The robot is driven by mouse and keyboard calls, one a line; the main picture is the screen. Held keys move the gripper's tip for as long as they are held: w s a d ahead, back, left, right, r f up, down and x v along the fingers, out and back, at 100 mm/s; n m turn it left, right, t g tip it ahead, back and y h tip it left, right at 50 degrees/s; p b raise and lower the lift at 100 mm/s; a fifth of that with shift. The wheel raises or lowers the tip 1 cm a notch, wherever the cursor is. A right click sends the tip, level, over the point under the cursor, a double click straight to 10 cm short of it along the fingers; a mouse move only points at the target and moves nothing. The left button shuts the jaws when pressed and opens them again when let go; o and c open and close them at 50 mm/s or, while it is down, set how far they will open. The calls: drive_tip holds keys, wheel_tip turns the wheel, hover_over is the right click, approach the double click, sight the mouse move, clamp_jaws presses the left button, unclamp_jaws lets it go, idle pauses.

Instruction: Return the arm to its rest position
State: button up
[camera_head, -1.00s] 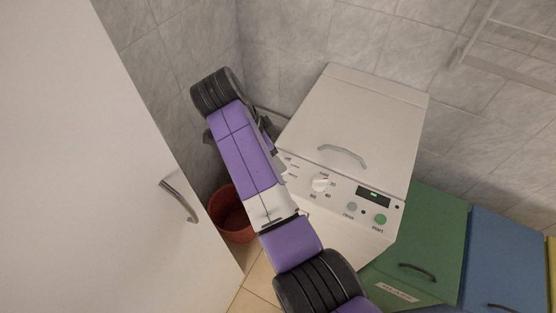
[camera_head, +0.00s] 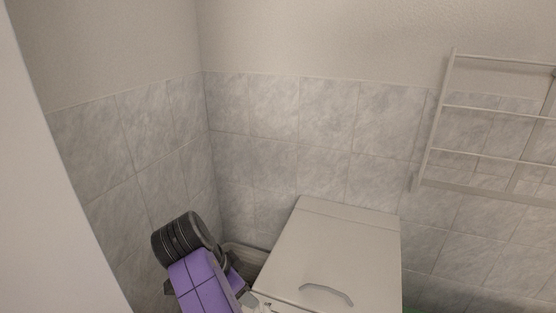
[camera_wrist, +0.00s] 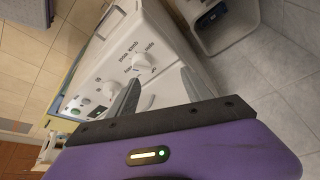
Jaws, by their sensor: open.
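My purple and black arm (camera_head: 200,275) rises at the lower left of the head view, in front of the tiled corner and left of the white washing machine (camera_head: 330,250). My gripper (camera_wrist: 158,85) shows in the wrist view with its two grey fingers spread apart and nothing between them. The fingers point towards the machine's control panel (camera_wrist: 112,62), where a white knob (camera_wrist: 143,62) and several buttons show. I cannot tell how close the fingertips are to the panel. The gripper's fingers are not clear in the head view.
A pale door or cabinet panel (camera_head: 50,200) stands along the left edge of the head view. A white wall rack (camera_head: 490,155) hangs at the right. Grey tiled walls meet behind my arm. Tiled floor (camera_wrist: 35,65) shows at the left of the wrist view.

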drive_tip(key=w+a+r+n+t+y, duration=0.3)
drive_tip(key=w+a+n+t, duration=0.1)
drive_tip(key=w+a, duration=0.15)
drive_tip(key=s+d+f+n+t+y, duration=0.1)
drive_tip(key=s+d+n+t, duration=0.1)
drive_tip(key=s+d, duration=0.2)
drive_tip(key=s+d+f+n+t+y, duration=0.1)
drive_tip(key=s+d+n+t+y, duration=0.1)
drive_tip(key=s+d, duration=0.3)
drive_tip(key=s+d+f+n+t+y, duration=0.2)
drive_tip(key=s+d, duration=0.3)
drive_tip(key=d, duration=0.3)
drive_tip(key=shift+f+n+t, duration=0.1)
drive_tip(key=shift+n+t, duration=0.8)
drive_tip(key=s+d+r+h, duration=0.1)
drive_tip(key=s+d, duration=0.5)
drive_tip(key=s, duration=0.4)
drive_tip(key=s+d+r+m+h, duration=0.1)
drive_tip(key=s+d+h, duration=0.1)
drive_tip(key=s+d, duration=0.4)
drive_tip(key=s+d+r+m+h, duration=0.1)
drive_tip(key=s+d, duration=0.5)
drive_tip(key=s, duration=1)
drive_tip(key=shift+s+r+g+h+b, duration=0.2)
drive_tip(key=shift+g+h+b, duration=0.1)
drive_tip(key=shift+h+b, duration=0.15)
